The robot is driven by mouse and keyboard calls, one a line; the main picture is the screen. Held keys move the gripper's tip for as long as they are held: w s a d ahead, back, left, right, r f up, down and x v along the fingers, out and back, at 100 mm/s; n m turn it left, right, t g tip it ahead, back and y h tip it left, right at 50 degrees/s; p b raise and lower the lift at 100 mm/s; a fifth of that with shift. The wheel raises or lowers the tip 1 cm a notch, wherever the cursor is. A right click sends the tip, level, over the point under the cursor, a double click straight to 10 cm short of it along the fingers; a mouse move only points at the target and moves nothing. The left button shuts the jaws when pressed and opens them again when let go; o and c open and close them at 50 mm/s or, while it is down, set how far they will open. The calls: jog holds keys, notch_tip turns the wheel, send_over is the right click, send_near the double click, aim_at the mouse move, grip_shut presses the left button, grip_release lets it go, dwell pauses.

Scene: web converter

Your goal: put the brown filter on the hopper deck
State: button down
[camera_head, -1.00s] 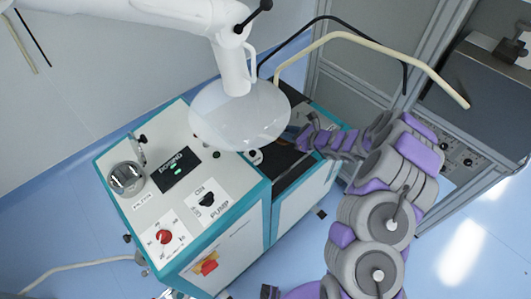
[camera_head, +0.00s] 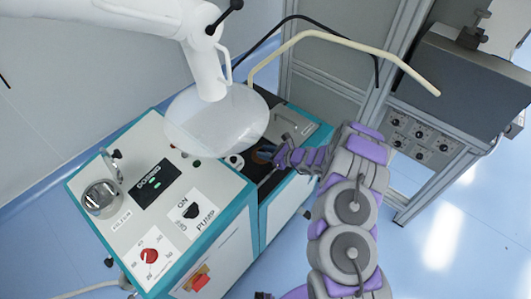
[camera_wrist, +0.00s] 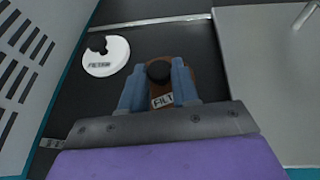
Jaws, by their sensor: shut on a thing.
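The brown filter (camera_wrist: 183,70) has a black knob and a white label reading "FILT". In the wrist view it sits between the blue fingers of my gripper (camera_wrist: 158,78), which is shut on it. In the head view my gripper (camera_head: 268,158) is at the dark recessed deck (camera_head: 262,182), beside the clear hopper (camera_head: 215,122). The filter shows there only as a small brown patch. I cannot tell whether it touches the deck. No label shows which surface is the hopper deck.
A white notched disc labelled as a filter (camera_wrist: 106,57) lies on the dark surface left of the brown one. A grey plate (camera_wrist: 268,70) is at the right. The control panel (camera_head: 150,200) stands left of the deck. A cream hose (camera_head: 345,42) arches above.

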jog(key=shift+d+f, duration=0.1)
jog(key=shift+d, duration=0.85)
jog(key=c, duration=1.1)
grip_release()
jog(key=shift+d, duration=0.3)
jog(key=shift+o, duration=1)
jog(key=shift+a, duration=0.25)
jog(key=shift+o, duration=0.3)
jog(key=shift+a, duration=0.8)
jog(key=v, duration=0.3)
jog(key=p+v, duration=0.1)
jog(key=v, duration=0.3)
jog(key=p+v, duration=0.1)
jog(key=v, duration=0.2)
jog(key=shift+w+d+r, duration=0.1)
jog(key=shift+d+r, duration=0.15)
jog(key=shift+d, duration=0.15)
jog(key=shift+p+v, duration=0.3)
jog(key=shift+v, duration=0.55)
jog(key=shift+d, duration=0.4)
jog(key=shift+a, duration=0.25)
